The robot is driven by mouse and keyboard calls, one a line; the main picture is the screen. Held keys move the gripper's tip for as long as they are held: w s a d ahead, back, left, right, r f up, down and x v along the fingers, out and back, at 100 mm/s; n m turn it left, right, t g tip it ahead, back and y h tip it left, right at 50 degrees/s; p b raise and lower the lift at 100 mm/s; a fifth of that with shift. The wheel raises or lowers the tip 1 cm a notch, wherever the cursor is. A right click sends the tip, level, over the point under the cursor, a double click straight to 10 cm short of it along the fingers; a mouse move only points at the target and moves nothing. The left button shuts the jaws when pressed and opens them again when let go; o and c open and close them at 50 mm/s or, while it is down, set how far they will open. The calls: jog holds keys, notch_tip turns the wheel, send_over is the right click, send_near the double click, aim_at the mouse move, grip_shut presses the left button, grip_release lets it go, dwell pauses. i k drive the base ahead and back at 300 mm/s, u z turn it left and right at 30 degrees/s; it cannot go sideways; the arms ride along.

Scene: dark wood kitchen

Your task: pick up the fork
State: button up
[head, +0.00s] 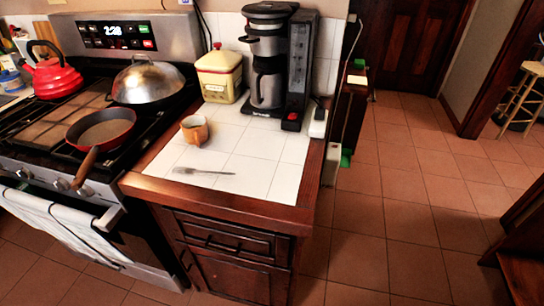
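The fork (203,171) lies flat on the white tiled counter (265,178), near its front edge. Its tines point left and its thin handle points right. An orange-brown mug (195,130) stands just behind it, apart from it. My gripper is not visible in the head view.
A coffee maker (268,70) and a cream canister (219,76) stand at the counter's back. The stove (45,135) on the left holds a red kettle (51,77), a domed lid (147,82) and a red pan (101,128). Tiled floor (400,210) is open on the right.

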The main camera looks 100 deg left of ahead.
aim_at(188, 171)
jog(key=z, duration=0.1)
jog(key=i, duration=0.3)
jog(key=u, duration=3.7)
jog(key=i, duration=1)
jog(key=z, duration=0.2)
jog(key=k, duration=0.9)
jog(key=z, duration=0.05)
